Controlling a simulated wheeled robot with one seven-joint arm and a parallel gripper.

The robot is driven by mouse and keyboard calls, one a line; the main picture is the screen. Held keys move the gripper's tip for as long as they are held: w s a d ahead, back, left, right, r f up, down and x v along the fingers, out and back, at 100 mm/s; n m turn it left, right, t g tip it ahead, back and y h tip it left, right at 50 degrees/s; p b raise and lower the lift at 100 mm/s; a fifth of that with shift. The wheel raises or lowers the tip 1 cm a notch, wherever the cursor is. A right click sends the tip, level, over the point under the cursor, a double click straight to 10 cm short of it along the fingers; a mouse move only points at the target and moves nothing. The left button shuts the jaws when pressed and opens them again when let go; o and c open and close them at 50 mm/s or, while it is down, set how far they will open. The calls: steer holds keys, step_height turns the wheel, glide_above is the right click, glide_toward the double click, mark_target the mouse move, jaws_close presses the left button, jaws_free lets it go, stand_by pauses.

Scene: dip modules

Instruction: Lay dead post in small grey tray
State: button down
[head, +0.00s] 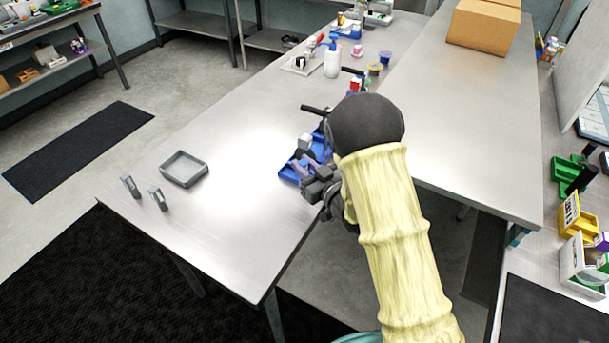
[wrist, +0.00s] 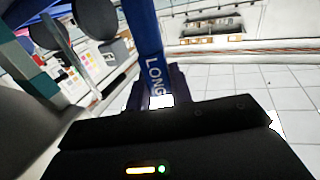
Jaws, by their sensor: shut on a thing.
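The small grey tray (head: 185,170) lies empty on the left part of the metal table. My gripper (head: 304,158) is to its right, above a blue tray (head: 288,173) near the table's right edge. It is shut on a small pale piece (head: 305,142), which I take for the dead post. My forearm and wrist hide part of the blue tray. In the wrist view a white patch (wrist: 160,101) shows between the dark fingers, with a blue strip marked "LONG" (wrist: 153,65) behind it. The post's full shape cannot be made out.
A white bottle (head: 332,60), small cups (head: 375,68) and other items stand at the far end. The table between the grey and blue trays is clear.

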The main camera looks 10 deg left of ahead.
steer(key=shift+f, duration=0.1)
steer(key=shift+f+p, duration=0.3)
steer(key=shift+f, duration=1.7)
steer(key=shift+f, duration=0.15)
steer(key=c, duration=1.3)
jaws_free()
steer(key=shift+o, duration=0.2)
steer(key=shift+r, duration=0.2)
